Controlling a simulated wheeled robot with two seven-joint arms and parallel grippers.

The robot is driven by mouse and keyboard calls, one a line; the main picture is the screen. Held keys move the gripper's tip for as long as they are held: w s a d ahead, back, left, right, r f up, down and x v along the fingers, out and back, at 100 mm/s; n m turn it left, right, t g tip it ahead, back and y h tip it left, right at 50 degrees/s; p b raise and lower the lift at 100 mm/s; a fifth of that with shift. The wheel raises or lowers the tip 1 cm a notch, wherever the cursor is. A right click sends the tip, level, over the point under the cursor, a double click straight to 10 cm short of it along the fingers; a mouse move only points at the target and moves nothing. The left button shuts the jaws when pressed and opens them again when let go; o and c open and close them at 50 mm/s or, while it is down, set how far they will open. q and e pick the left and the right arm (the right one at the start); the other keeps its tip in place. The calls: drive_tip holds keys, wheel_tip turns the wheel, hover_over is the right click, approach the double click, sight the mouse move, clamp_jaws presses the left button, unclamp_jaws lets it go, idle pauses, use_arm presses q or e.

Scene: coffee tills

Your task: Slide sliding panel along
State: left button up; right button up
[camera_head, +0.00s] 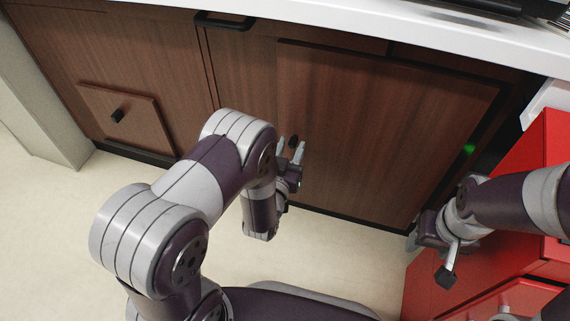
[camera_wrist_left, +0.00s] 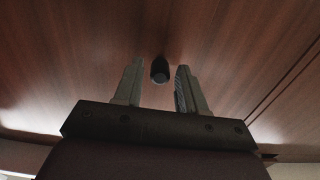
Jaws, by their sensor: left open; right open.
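The sliding panel (camera_head: 375,130) is a large brown wood-grain door in the cabinet front under the white counter. Its small dark knob (camera_head: 293,142) is near the panel's left edge. My left gripper (camera_head: 291,152) is open at the knob. In the left wrist view the knob (camera_wrist_left: 160,70) lies between the tips of the open left fingers (camera_wrist_left: 158,82), with a gap visible on both sides. My right gripper (camera_head: 432,262) is open and empty, low at the right in front of the red unit, away from the panel.
A white counter (camera_head: 340,28) overhangs the cabinet. A smaller door with a black knob (camera_head: 117,115) is at the left. A black handle (camera_head: 225,21) sits under the counter edge. A red drawer unit (camera_head: 520,170) stands at the right. The pale floor (camera_head: 330,245) in front is clear.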

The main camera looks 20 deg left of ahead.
use_arm(q)
drive_tip(key=shift+w, duration=0.1)
clamp_jaws()
drive_tip(key=shift+d, duration=1.2)
drive_tip(key=shift+o, duration=1.2)
unclamp_jaws()
drive_tip(key=shift+d, duration=0.1)
